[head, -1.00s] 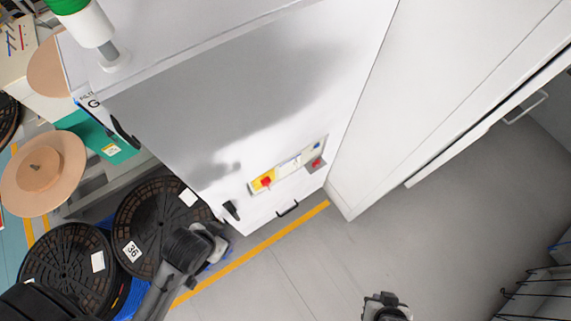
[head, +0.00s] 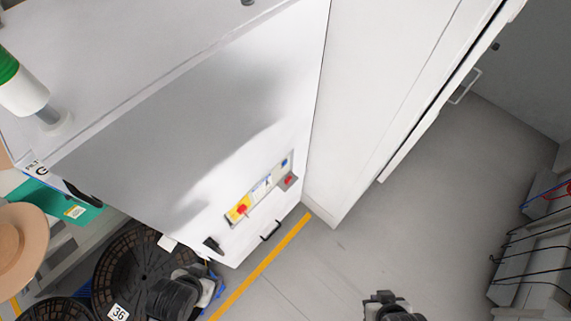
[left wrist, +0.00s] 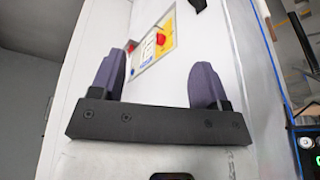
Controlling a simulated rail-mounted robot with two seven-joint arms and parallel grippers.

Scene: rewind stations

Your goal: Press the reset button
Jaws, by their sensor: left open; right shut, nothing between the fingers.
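A control panel (head: 262,190) is on the white cabinet's front face. Its yellow end carries a red button (head: 240,210), and a small blue button (head: 285,162) is at its other end. A grey box with a red knob (head: 289,181) sits beside it. Labels are too small to read, so I cannot tell which is reset. My left gripper (head: 205,287) is below and left of the panel. In the left wrist view its open, empty fingers (left wrist: 160,70) face the cabinet, with the panel (left wrist: 152,45) showing between them. My right gripper (head: 387,303) is shut at the bottom edge, apart from everything.
The white cabinet (head: 200,130) has a black handle (head: 271,230) low on its front. Black reels (head: 140,265) stand at the lower left near my left arm. A yellow floor line (head: 262,265) runs before the cabinet.

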